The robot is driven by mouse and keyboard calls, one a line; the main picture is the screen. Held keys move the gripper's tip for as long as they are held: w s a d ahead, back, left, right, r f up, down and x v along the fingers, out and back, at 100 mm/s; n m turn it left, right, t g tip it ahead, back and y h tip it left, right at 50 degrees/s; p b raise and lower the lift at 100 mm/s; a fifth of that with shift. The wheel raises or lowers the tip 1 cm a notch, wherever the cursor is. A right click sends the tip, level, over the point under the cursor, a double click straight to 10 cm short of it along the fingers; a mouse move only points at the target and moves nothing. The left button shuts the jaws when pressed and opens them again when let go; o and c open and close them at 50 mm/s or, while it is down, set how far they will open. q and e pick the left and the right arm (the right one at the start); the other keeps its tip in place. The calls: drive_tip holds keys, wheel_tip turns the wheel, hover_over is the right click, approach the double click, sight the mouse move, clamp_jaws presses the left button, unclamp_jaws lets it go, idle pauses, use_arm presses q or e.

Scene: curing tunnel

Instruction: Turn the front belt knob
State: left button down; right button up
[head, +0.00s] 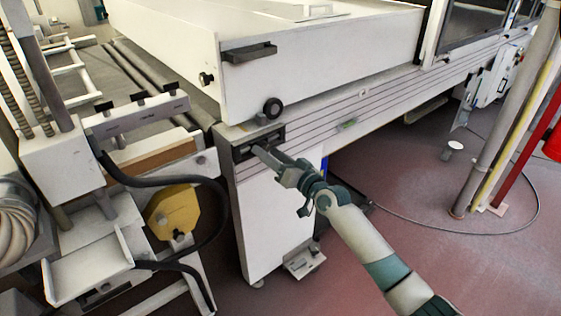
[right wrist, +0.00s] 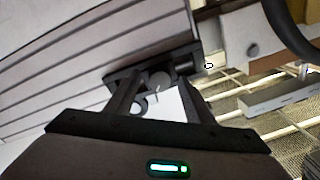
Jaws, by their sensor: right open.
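A dark recessed panel (head: 240,153) sits at the near corner of the white machine's front, below the tunnel body. My right gripper (head: 259,150) reaches to it, and its fingertips hide part of the panel. In the right wrist view my right gripper (right wrist: 157,90) is open, with its two dark fingers apart and pointing at the panel (right wrist: 118,75). A round grey knob (right wrist: 161,79) on the panel shows between the fingertips. I cannot tell whether the fingers touch it. My left gripper is not in view.
Black round knobs (head: 272,108) and (head: 206,79) are on the tunnel body, near a dark handle (head: 249,52). A side frame with a yellow guard (head: 172,212) and a black hose (head: 222,205) stands left. Red floor (head: 440,260) is open at right.

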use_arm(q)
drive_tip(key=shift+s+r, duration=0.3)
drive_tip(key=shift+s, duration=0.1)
use_arm(e)
drive_tip(key=v, duration=1.7)
drive_tip(key=shift+s, duration=0.2)
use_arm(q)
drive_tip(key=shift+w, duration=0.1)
use_arm(e)
drive_tip(key=shift+f, duration=0.1)
